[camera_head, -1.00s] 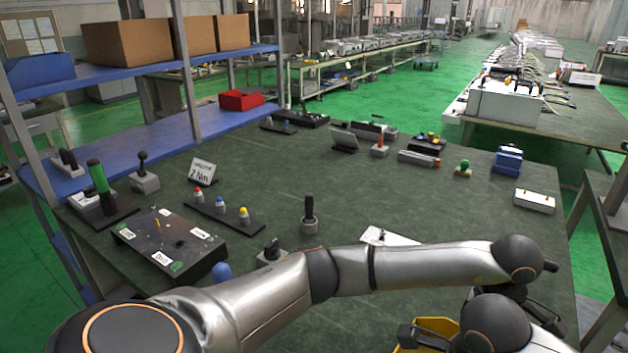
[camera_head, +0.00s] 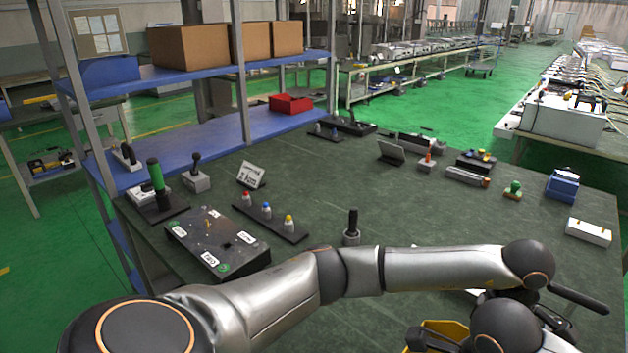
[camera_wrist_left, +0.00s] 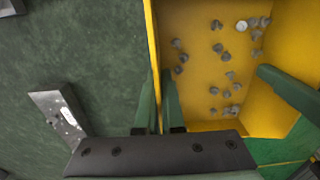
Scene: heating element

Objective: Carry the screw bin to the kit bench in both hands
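The yellow screw bin (camera_wrist_left: 205,60) holds several loose grey screws in the left wrist view. Only a bit of its yellow rim (camera_head: 452,327) shows at the bottom of the head view, mostly behind my arm. My left gripper (camera_wrist_left: 157,82) has one green finger on each side of the bin's near-left wall and is shut on it. Another green finger (camera_wrist_left: 290,92), apparently of my right gripper, reaches over the bin's right side; its partner is hidden, so its grip is unclear. Whether the bin touches the bench cannot be seen.
The dark green bench (camera_head: 330,190) carries a black labelled box (camera_head: 215,240), a rack of coloured knobs (camera_head: 268,215), an upright black handle (camera_head: 352,225), a blue block (camera_head: 562,185) and a white box (camera_head: 588,231). Blue shelving (camera_head: 200,145) stands left. A grey metal part (camera_wrist_left: 58,110) lies left of the bin.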

